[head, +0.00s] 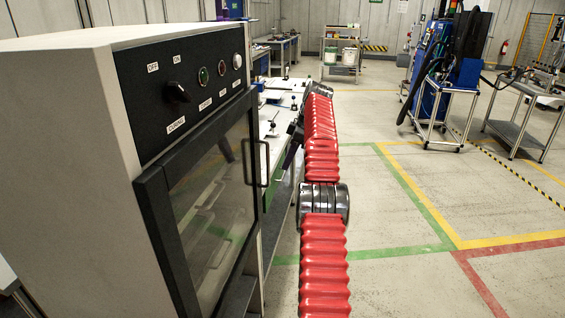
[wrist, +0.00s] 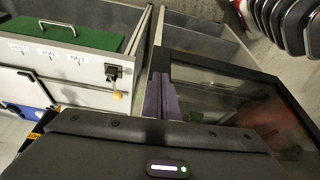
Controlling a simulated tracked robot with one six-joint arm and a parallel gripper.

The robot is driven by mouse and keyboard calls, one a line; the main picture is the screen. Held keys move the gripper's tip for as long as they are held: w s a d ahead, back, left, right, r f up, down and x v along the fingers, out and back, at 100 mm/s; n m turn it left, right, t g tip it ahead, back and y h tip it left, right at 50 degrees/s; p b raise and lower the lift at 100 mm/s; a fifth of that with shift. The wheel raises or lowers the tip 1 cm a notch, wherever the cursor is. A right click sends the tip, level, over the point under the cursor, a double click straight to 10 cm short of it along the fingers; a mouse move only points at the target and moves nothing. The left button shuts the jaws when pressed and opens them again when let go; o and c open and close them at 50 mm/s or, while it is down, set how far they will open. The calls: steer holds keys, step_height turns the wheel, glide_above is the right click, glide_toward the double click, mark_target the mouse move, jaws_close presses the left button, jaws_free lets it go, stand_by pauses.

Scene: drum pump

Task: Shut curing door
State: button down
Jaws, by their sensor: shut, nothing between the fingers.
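The curing door (head: 210,205) is a glass pane in a black frame on the front of the pale curing cabinet (head: 60,150). My gripper (head: 290,157) is beyond the handle, small and partly hidden by my red-sleeved arm. In the wrist view my gripper (wrist: 160,97) shows as purple-grey fingers, shut and empty, beside the black frame of the door (wrist: 235,98). I cannot tell whether they touch it.
A black control panel (head: 190,85) with a knob and lamps is above the door. A bench (head: 275,125) with white items stands beyond the cabinet. A grey box with a green top (wrist: 75,32) shows in the wrist view. The marked floor (head: 400,250) at right is clear.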

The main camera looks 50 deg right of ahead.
steer(key=s+d, duration=0.5)
steer(key=s, duration=0.2)
steer(key=shift+s+d, duration=0.4)
stand_by(0.4)
